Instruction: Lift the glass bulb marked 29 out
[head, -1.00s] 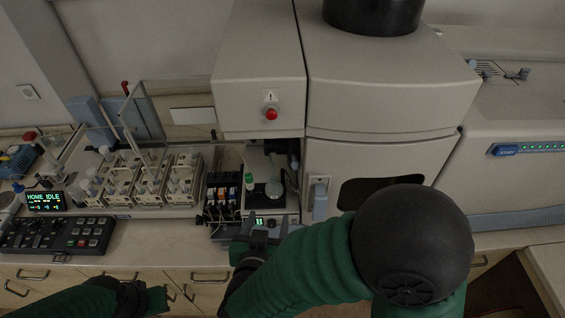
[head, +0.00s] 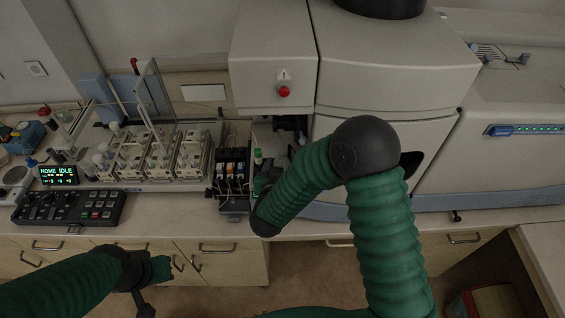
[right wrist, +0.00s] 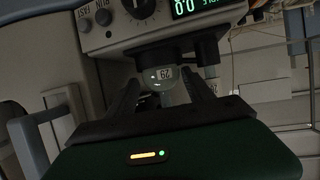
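The glass bulb marked 29 (right wrist: 165,77) shows in the right wrist view as a small clear round bulb with a pale label. It hangs under a dark fitting below the instrument's dial panel, tilted in this view. My right gripper (right wrist: 163,90) is open, one dark finger on each side of the bulb with gaps visible.
A green-capped vial (head: 257,156) stands beside the dark tubing pump (head: 232,172) left of my right arm. Racks of tubes (head: 160,155), a keypad (head: 68,207) and a HOME IDLE display (head: 58,174) fill the bench's left. The right wrist view shows a lit readout (right wrist: 195,6).

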